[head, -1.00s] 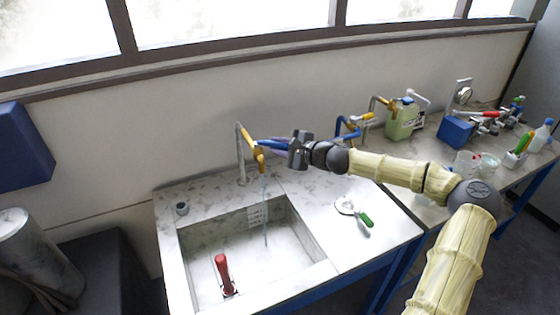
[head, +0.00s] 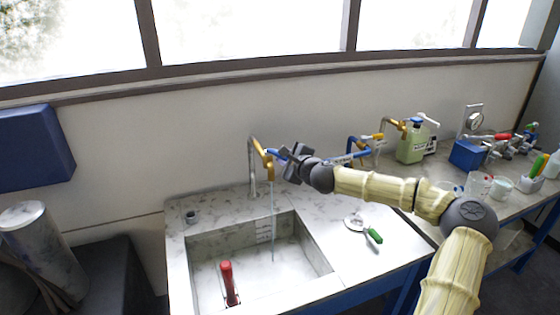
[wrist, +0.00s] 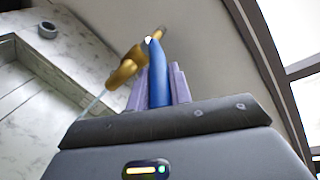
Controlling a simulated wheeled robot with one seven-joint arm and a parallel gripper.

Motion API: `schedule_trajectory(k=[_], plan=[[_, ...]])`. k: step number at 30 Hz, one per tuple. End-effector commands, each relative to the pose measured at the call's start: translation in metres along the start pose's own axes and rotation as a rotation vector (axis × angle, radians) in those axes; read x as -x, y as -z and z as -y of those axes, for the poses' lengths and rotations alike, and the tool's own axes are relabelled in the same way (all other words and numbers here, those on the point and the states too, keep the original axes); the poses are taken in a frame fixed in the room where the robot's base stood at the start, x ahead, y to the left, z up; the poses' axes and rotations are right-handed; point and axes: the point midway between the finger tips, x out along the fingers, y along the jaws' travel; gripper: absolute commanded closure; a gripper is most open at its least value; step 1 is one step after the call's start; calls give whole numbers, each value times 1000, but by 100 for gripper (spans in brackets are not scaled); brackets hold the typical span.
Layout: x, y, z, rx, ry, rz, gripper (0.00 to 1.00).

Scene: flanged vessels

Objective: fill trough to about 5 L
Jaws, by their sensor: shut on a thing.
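The trough (head: 205,245) is a pale marbled basin sunk in the counter, with scale marks (head: 264,230) on its back wall. A brass tap (head: 262,158) on a grey pipe stands behind it. A thin stream of water (head: 272,215) falls from the spout into the trough; I cannot read the water level. My gripper (head: 284,155) is shut on the tap's blue lever. In the wrist view the blue lever (wrist: 158,75) sits between the pale purple fingers, with the brass tap (wrist: 127,68) beyond and the stream (wrist: 95,104) at its left.
A red-handled object (head: 228,280) stands in the trough. A green-handled tool (head: 372,235) lies on the counter at the right, and a small grey cup (head: 191,217) at the left. Further right are a green canister (head: 415,145), a blue box (head: 467,154) and glassware.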

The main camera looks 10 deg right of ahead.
Motion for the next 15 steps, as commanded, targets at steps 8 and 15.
schedule_trajectory(k=[8,15], plan=[[1,0,1,-2,1,0,100],[0,0,1,-1,1,0,58]])
